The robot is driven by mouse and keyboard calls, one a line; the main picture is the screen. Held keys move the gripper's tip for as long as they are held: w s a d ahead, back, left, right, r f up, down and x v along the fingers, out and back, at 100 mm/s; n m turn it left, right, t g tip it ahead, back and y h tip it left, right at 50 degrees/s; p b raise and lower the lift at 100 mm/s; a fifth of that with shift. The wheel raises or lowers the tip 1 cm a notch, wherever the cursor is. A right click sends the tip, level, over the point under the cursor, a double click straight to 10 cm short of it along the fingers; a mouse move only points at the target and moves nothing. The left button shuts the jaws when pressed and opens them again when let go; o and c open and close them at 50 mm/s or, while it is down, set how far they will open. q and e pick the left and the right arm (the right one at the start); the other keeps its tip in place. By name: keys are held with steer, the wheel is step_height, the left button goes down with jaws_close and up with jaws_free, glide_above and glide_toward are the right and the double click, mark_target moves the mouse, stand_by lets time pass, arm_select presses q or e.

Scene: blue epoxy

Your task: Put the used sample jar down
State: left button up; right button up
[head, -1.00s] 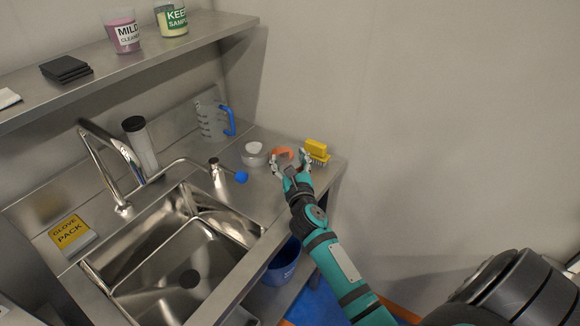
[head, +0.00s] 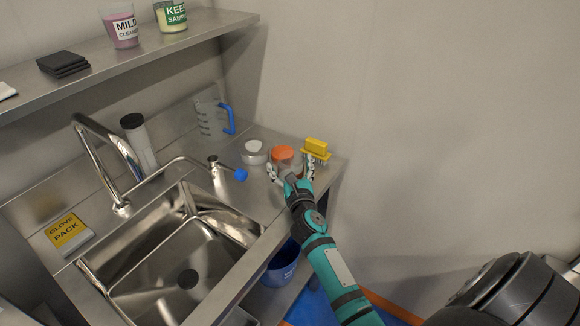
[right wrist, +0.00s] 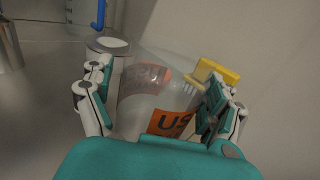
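The used sample jar (head: 283,153) stands on the steel counter, between the white pot and the yellow brush. In the right wrist view the jar (right wrist: 150,92) is clear, with an orange label that shows "US". My right gripper (head: 290,172) is open around the near side of the jar, its fingers spread to either side. In the right wrist view its fingers (right wrist: 158,105) look apart from the jar walls. My left gripper is not in view.
A white pot (head: 254,152) stands left of the jar and a yellow brush (head: 316,148) right of it. A measuring jug (head: 210,115) stands behind. The sink (head: 185,255) with its tap is to the left. A blue bucket (head: 283,262) is below the counter.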

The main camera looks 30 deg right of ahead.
steer(key=shift+r, duration=0.1)
steer(key=shift+s, duration=0.1)
steer(key=v, duration=1)
steer(key=shift+s+a+b, duration=0.15)
steer(key=shift+s+b, duration=0.15)
steer(key=shift+b, duration=0.05)
steer(key=shift+s+a, duration=0.25)
steer(key=shift+s, duration=0.3)
